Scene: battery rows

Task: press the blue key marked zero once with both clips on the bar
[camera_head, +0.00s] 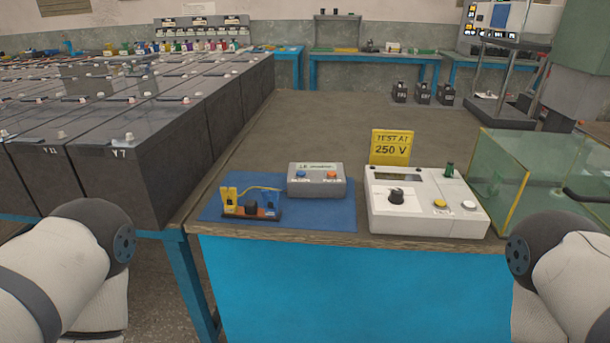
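A grey meter box (317,187) stands on a blue mat (335,217) on the wooden bench top. A blue key (300,173) is at the left of its face and an orange key (331,174) at the right; their labels are too small to read. In front of it, at the left, lies a low brown bar (238,214) with a black block in its middle. A yellow clip (229,199) stands at the bar's left end and a blue clip (272,203) at its right end; both seem to be on it. A yellowish lead runs towards the box. Neither gripper shows.
A white tester (422,217) with a knob and keys stands right of the mat, a yellow "TEST AT 250 V" sign (390,147) behind it. A glass tank (555,178) is at far right. Dark battery rows (145,170) stand left. The bench behind is mostly clear.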

